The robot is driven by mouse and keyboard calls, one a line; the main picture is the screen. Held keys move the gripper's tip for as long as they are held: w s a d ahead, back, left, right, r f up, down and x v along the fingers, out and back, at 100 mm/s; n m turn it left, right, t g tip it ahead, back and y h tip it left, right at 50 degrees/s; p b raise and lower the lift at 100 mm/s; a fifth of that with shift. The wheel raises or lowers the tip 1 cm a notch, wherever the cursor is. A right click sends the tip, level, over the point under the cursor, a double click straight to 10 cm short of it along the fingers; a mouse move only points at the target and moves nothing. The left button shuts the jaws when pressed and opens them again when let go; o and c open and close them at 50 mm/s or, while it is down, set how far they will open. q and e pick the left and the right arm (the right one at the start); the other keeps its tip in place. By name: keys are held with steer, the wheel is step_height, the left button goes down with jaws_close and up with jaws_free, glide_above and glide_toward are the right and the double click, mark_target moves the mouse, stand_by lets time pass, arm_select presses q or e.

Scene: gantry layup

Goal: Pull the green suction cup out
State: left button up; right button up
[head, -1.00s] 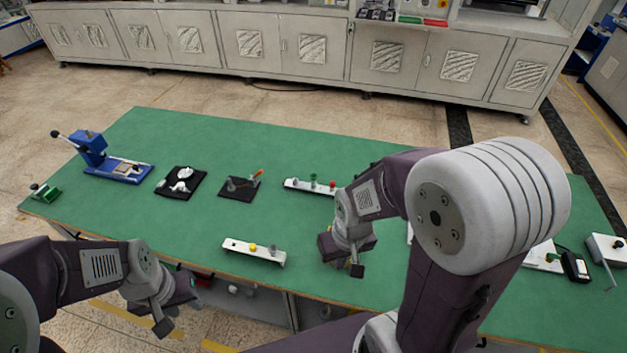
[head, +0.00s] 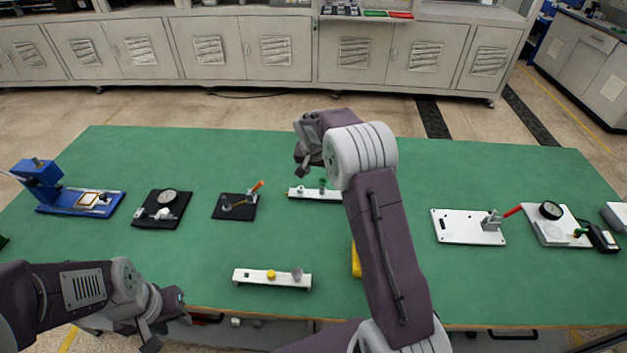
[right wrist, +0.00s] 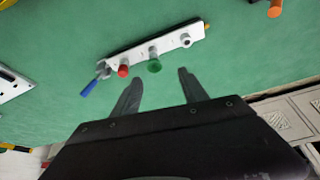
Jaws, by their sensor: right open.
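The green suction cup (head: 322,183) stands on a white bar (head: 305,194) at the back middle of the green table. In the right wrist view the green cup (right wrist: 154,66) sits on the bar (right wrist: 170,43) between a red piece (right wrist: 123,71) and a grey fitting (right wrist: 186,41). My right gripper (head: 302,160) is over the bar; its fingers (right wrist: 160,77) are open and empty, apart from the cup, which appears just beyond and between the tips. My arm hides the bar's right end in the head view. My left gripper (head: 163,325) is at the table's front edge, its jaws unclear.
A black plate with an orange-handled clamp (head: 234,206) is left of the cup's bar. A blue-handled tool (right wrist: 90,87) is at the bar's end. A white clamp plate (head: 450,226) is at right.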

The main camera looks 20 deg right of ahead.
mark_target(322, 183)
steer(key=x, duration=0.3)
steer(key=s+x, duration=0.1)
steer(key=x, duration=0.6)
steer(key=shift+s+d+f, duration=0.1)
steer(key=shift+d+f, duration=0.05)
steer(key=shift+f, duration=0.15)
steer(key=shift+p, duration=0.3)
jaws_close()
